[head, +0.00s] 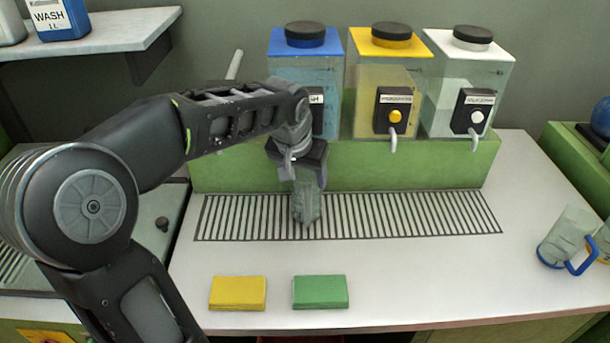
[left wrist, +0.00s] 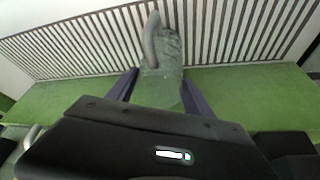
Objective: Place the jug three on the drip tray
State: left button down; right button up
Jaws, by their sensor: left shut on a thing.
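My left gripper (head: 308,183) is shut on a clear greyish jug (head: 306,207) with a grey handle. In the left wrist view the jug (left wrist: 160,85) sits between the two gripper fingers (left wrist: 158,95), its handle pointing away from the gripper. The drip tray (head: 420,216) is a dark slatted grate along the foot of the green block. The jug is over the left-middle part of the grate. I cannot tell whether its base touches the slats. No number shows on the jug. My right gripper is not in view.
Three dispensers, with blue (head: 277,43), yellow (head: 373,44) and white (head: 440,46) tops, stand on the green block (head: 440,166). Yellow (head: 238,293) and green (head: 320,292) cloths lie in front. The counter's front right is clear.

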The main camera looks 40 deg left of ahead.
pick_arm(q)
jog(key=shift+c, duration=2)
grip_release()
jog(key=shift+f, duration=0.1)
jog(key=shift+r+p, duration=0.3)
jog(key=shift+r, duration=0.15)
jog(key=v, duration=1.1)
jog(key=shift+s+r, duration=0.2)
jog(key=shift+r, duration=0.1)
